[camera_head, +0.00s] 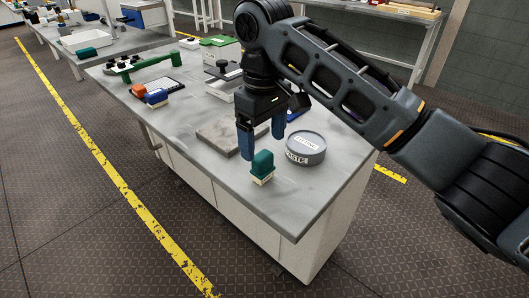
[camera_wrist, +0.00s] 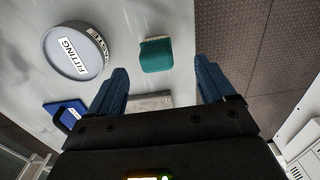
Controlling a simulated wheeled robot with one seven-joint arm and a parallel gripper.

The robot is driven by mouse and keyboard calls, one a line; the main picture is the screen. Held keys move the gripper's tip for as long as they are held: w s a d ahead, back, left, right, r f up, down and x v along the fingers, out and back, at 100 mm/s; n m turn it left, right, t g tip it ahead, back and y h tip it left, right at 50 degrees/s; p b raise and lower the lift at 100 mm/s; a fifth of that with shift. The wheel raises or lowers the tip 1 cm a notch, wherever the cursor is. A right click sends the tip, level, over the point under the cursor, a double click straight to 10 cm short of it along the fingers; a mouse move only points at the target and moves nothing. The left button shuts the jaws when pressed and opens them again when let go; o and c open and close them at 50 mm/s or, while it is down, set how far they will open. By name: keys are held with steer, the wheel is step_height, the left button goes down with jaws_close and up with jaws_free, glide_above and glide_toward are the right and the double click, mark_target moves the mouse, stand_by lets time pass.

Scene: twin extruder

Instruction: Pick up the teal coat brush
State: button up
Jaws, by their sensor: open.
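The teal coat brush (camera_head: 262,164) stands on the near end of the grey worktop, with pale bristles or a pale base below its teal body. My gripper (camera_head: 262,147) is above the worktop, with its blue fingers pointing down beside and slightly behind the brush. In the wrist view the teal brush (camera_wrist: 156,55) lies ahead of and between the spread blue fingers (camera_wrist: 164,82). The fingers are open and nothing is held between them. I cannot tell exactly how high they are above the worktop.
A flat grey plate (camera_head: 222,136) lies behind my gripper. An orange-and-blue brush-like item (camera_head: 155,97) and a green-handled tool (camera_head: 145,62) are farther back. The worktop's near corner (camera_head: 290,215) is clear.

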mark_target(263, 154)
steer(key=shift+w+d, duration=0.1)
steer(key=shift+w, duration=0.25)
steer(key=shift+w+f, duration=0.1)
steer(key=shift+f, duration=0.35)
steer(key=shift+a+f, duration=0.2)
steer(key=shift+f, duration=3.15)
steer(key=c, duration=1.1)
